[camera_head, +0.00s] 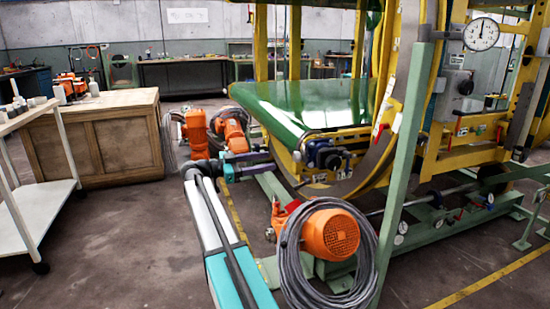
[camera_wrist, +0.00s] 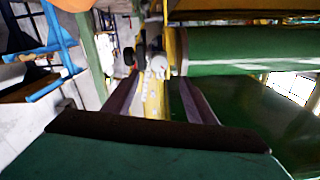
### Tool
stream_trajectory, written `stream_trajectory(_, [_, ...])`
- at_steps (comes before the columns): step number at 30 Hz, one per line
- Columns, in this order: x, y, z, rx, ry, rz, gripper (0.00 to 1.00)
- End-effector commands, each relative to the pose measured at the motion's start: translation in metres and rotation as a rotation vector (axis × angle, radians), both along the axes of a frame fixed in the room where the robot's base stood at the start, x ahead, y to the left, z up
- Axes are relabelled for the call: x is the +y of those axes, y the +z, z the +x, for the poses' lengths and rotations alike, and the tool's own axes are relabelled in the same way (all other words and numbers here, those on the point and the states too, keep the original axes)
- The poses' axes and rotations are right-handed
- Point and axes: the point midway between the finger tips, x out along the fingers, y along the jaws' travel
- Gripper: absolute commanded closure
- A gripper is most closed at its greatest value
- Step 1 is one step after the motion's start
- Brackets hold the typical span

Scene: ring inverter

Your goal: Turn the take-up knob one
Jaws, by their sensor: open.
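My gripper (camera_head: 260,163) has two purple fingers and reaches right from the end of my arm, towards the belt frame's near corner. In the wrist view my gripper (camera_wrist: 158,82) is open, its fingers spread with nothing held between them. Beyond the fingertips is a small pale round part (camera_wrist: 158,66) on the yellow frame, with a dark round knob (camera_wrist: 129,57) to its left. I cannot tell for certain which is the take-up knob. In the head view a dark blue bearing unit (camera_head: 326,157) sits on the frame, right of and apart from my gripper.
The green belt (camera_head: 305,103) lies above and behind my gripper. An orange motor (camera_head: 330,234) with a grey hose coil (camera_head: 292,270) stands in front. A green post (camera_head: 404,150) rises at the right. A wooden cabinet (camera_head: 105,140) and white cart (camera_head: 42,210) stand left, with bare floor between.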

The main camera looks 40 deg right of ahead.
Motion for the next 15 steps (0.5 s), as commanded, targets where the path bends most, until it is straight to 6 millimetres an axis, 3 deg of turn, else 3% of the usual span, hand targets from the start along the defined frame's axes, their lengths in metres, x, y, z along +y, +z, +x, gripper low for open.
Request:
stream_trajectory(6, [0.024,0.001,0.011,0.001,0.001,0.000,0.49])
stream_trajectory(15, [0.032,0.000,0.014,0.000,0.001,-0.001,0.49])
